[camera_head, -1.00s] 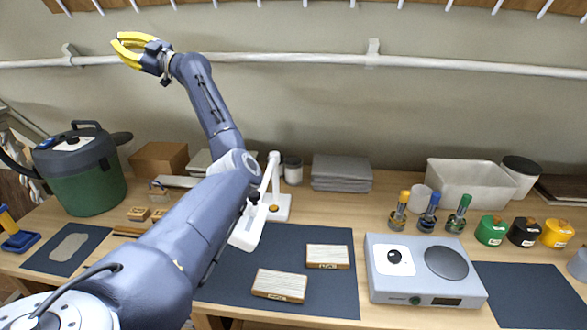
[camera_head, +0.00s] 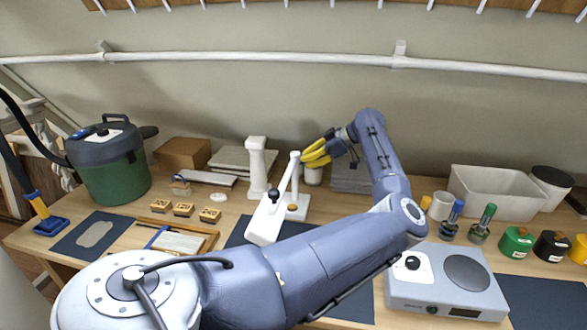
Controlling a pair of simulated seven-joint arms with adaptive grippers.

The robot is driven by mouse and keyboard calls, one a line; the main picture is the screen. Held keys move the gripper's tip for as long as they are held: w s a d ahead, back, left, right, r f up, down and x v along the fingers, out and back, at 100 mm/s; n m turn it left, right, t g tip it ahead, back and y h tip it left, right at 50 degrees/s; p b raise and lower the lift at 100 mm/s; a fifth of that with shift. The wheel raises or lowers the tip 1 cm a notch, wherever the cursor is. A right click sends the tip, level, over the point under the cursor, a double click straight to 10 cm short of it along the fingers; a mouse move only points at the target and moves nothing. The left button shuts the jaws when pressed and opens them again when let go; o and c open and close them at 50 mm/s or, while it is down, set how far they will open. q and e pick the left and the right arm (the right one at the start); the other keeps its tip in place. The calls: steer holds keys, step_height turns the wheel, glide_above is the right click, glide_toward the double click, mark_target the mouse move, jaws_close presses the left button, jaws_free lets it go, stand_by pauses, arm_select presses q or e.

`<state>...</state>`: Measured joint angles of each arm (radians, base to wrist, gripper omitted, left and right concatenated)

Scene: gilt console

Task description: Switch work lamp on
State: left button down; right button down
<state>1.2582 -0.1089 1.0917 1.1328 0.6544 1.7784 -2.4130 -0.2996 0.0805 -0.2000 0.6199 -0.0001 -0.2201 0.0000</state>
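The white work lamp stands on the bench at mid picture, with its shade (camera_head: 265,219) tilted down to the left and its jointed arm rising to a top elbow. Its white base (camera_head: 298,207) carries a small orange button (camera_head: 292,207). My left gripper (camera_head: 306,155) has yellow fingers with a gap between them and holds nothing that I can see. It is just right of the lamp's top elbow, above and behind the base in the picture; I cannot tell whether it touches. No lit glow shows under the shade. My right gripper is out of view.
A white pillar (camera_head: 257,168) stands close left of the lamp. A jar (camera_head: 313,176) and a grey stack (camera_head: 350,178) are behind and right. A hotplate device (camera_head: 440,290) is at front right. My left arm covers much of the dark mat.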

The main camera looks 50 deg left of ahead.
arm_select(q)
step_height(320, 180, down, 5)
steer(key=d+h, duration=0.1)
steer(key=d, duration=0.2)
steer(key=shift+s+f+h, duration=0.15)
steer(key=shift+h, duration=0.25)
steer(key=shift+a, duration=0.15)
glide_above(292, 206)
step_height(292, 206, down, 7)
steer(key=shift+a, duration=0.1)
step_height(292, 206, down, 2)
steer(key=shift+f, duration=1)
steer(key=shift+f, duration=0.1)
